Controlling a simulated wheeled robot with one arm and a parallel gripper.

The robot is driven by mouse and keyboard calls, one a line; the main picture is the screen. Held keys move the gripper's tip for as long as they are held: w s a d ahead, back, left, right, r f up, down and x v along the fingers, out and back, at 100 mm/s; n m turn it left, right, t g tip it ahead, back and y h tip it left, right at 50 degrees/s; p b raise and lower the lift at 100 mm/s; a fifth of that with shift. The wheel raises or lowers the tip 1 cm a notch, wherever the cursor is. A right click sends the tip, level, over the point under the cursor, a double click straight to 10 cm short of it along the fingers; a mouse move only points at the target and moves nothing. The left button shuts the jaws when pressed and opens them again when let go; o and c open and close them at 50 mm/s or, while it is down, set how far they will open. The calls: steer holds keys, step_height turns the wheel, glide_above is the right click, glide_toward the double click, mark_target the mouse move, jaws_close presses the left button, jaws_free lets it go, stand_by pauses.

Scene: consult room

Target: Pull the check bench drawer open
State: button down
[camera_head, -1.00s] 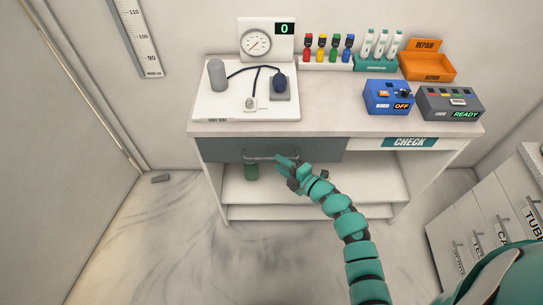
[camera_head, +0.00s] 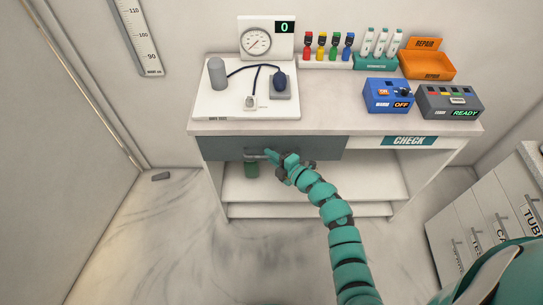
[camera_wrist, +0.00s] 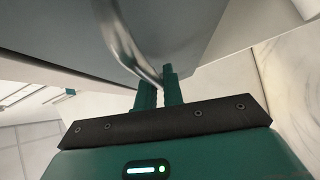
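The check bench drawer (camera_head: 222,148) has a blue-grey front under the left of the bench top and looks closed, flush with the bench. Its metal bar handle (camera_head: 254,156) runs across the front, partly hidden by my gripper (camera_head: 270,154). In the wrist view, the handle (camera_wrist: 128,54) curves down from the grey drawer front (camera_wrist: 185,35) into the narrow gap between the two green fingers of my gripper (camera_wrist: 159,88). The fingers are close together with the bar between them. The exact contact is partly hidden.
The white bench top (camera_head: 330,122) carries a gauge board (camera_head: 267,40), a blue box (camera_head: 388,92), a grey box (camera_head: 449,102) and an orange tray (camera_head: 427,65). Floor in front is clear. A white cabinet (camera_head: 480,220) stands at right.

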steer(key=s+p, duration=0.2)
steer(key=s, duration=2)
steer(key=shift+s, duration=0.3)
steer(key=c, duration=1.5)
jaws_free()
steer(key=shift+c, duration=0.2)
